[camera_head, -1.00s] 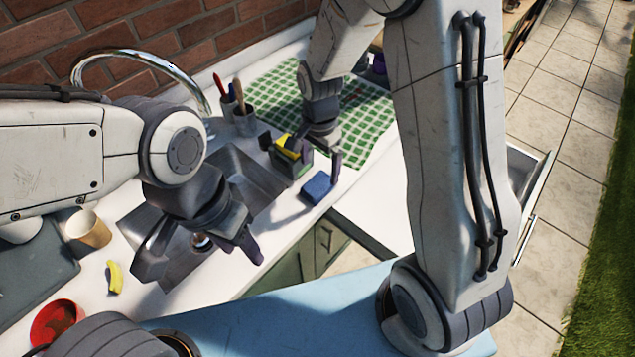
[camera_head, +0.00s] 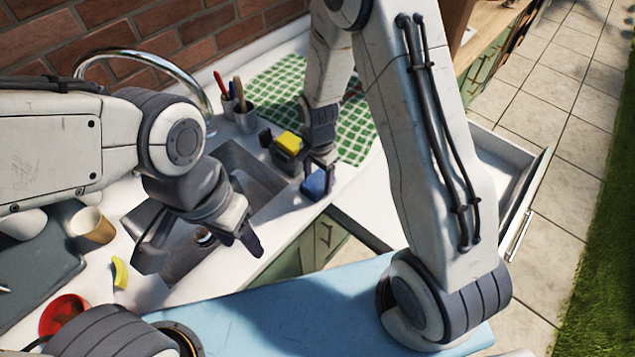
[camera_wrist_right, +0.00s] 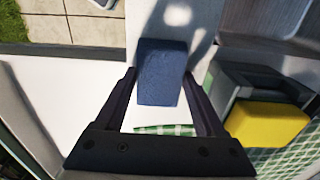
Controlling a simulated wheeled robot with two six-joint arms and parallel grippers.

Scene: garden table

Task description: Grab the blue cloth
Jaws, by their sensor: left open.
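The blue cloth (camera_head: 315,184) looks like a small thick blue block and lies on the white counter near its front edge. My right gripper (camera_head: 318,166) is low over it. In the right wrist view, the blue cloth (camera_wrist_right: 162,75) shows between and beyond the fingertips of the open right gripper (camera_wrist_right: 160,78). I see no clear grip on it, and I cannot tell whether a finger touches it. My left gripper (camera_head: 200,248) is open and empty over the sink's near end, well left of the cloth.
A yellow sponge (camera_head: 290,141) sits in a dark holder beside the right gripper; the sponge also shows in the wrist view (camera_wrist_right: 266,124). A green checkered cloth (camera_head: 268,88) lies behind. The sink (camera_head: 262,172), a tan cup (camera_head: 92,227) and a red bowl (camera_head: 62,314) are leftward. An open drawer (camera_head: 505,165) is right.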

